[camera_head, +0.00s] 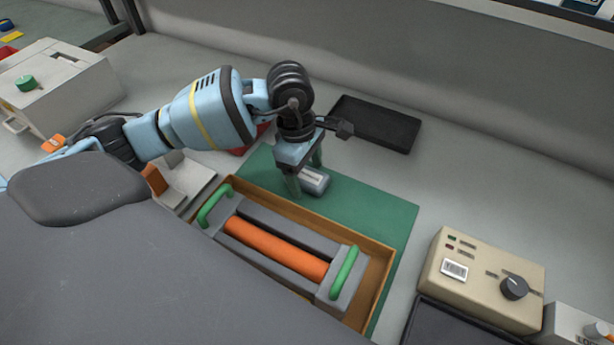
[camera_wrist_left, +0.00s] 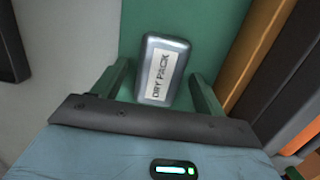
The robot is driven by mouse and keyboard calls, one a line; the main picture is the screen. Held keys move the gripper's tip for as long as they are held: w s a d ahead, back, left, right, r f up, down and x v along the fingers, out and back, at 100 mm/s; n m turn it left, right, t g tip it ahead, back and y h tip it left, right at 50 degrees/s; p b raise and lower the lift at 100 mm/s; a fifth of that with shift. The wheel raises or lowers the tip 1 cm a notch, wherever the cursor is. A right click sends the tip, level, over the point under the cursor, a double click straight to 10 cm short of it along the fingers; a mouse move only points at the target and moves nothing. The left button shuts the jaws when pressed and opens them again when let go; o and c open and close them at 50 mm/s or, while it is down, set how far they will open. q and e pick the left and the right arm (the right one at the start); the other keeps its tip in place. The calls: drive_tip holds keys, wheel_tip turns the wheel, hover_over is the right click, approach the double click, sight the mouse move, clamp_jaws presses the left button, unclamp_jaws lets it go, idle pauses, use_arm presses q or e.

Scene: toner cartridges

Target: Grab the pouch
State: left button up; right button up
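The pouch (camera_head: 314,181) is a small silver-grey pack lying on the green mat (camera_head: 385,217) behind the cardboard box. In the left wrist view the pouch (camera_wrist_left: 163,70) shows a white label reading "DRY PACK". My left gripper (camera_head: 305,172) is over the pouch, pointing down, with its green fingers apart. In the left wrist view the fingers of my left gripper (camera_wrist_left: 158,75) appear on either side of the pouch's near part, with gaps showing. I cannot tell how far the fingertips are above the mat. My right gripper is not in view.
A cardboard box (camera_head: 378,290) holds a toner cartridge with an orange roller (camera_head: 275,248) and green handles, close in front of the pouch. A black tray (camera_head: 375,123) lies behind. A beige device (camera_head: 483,280) with a knob stands right. The mat's right part is clear.

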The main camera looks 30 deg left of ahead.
sight(306, 176)
use_arm(q)
drive_tip(key=c, duration=0.9)
drive_tip(key=shift+r, duration=0.15)
wheel_tip(306, 176, up, 10)
drive_tip(key=shift+f, duration=0.15)
